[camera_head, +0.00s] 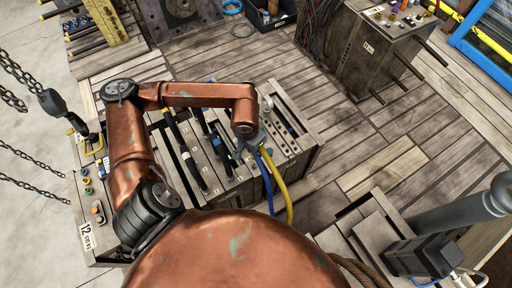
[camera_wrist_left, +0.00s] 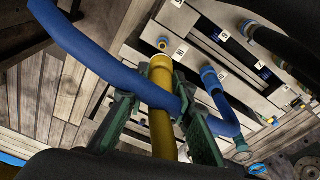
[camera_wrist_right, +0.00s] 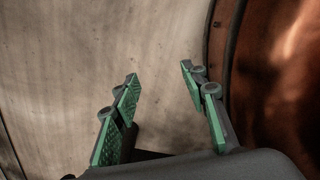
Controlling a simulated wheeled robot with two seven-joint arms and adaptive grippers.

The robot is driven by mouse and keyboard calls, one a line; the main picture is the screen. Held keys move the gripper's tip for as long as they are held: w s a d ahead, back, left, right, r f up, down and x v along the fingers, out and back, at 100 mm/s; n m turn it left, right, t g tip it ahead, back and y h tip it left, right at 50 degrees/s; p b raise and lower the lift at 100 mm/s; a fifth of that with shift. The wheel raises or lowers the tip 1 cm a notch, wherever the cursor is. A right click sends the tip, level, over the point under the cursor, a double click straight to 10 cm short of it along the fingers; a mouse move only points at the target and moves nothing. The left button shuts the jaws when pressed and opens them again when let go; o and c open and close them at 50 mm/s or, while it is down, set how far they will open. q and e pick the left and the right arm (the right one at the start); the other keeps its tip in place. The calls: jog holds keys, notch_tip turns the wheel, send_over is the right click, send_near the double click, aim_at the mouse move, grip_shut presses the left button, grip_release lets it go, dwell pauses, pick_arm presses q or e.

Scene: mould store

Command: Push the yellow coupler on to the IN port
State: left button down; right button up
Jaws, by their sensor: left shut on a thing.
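The yellow coupler on its yellow hose (camera_wrist_left: 162,128) is between the green fingers of my left gripper (camera_wrist_left: 160,85), which is shut on it. Its open end points towards the mould face. A bare brass port (camera_wrist_left: 163,44) shows just beyond that end, with a gap between them in the picture. The port labels are too small to read surely. In the head view, the yellow hose (camera_head: 281,185) hangs from my left gripper (camera_head: 249,143) at the right end of the slotted mould (camera_head: 284,118). My right gripper (camera_wrist_right: 160,95) is open and empty in the right wrist view.
A blue hose (camera_wrist_left: 95,62) crosses at my left fingers, close against the yellow one. Blue couplers (camera_wrist_left: 209,76) sit on the mould face nearby. Another mould (camera_head: 352,58) stands at the back right. The plank floor (camera_head: 350,150) between is clear.

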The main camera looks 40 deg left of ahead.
pick_arm(q)
notch_tip(320, 180, down, 2)
jog(key=shift+f+b, duration=0.1)
jog(key=shift+b, duration=0.65)
notch_tip(320, 180, down, 2)
jog(key=shift+f+b, duration=0.15)
jog(key=shift+b, duration=0.7)
jog(key=shift+f+b, duration=0.5)
jog(key=shift+f, duration=0.35)
pick_arm(e)
jog(key=w+a+r, duration=0.1)
jog(key=w+r, duration=0.3)
jog(key=w, duration=0.7)
jog(key=shift+m, duration=0.3)
pick_arm(q)
jog(key=shift+f+b, duration=0.2)
jog(key=shift+b, duration=0.6)
pick_arm(e)
jog(key=shift+s+f, duration=0.3)
jog(key=shift+f, duration=0.3)
pick_arm(q)
jog(key=shift+f+b, duration=1.1)
jog(key=shift+f, duration=0.1)
pick_arm(e)
jog(key=shift+s+f, duration=0.35)
jog(key=shift+f, duration=0.25)
jog(key=shift+s+f, duration=0.3)
jog(key=shift+f, duration=0.25)
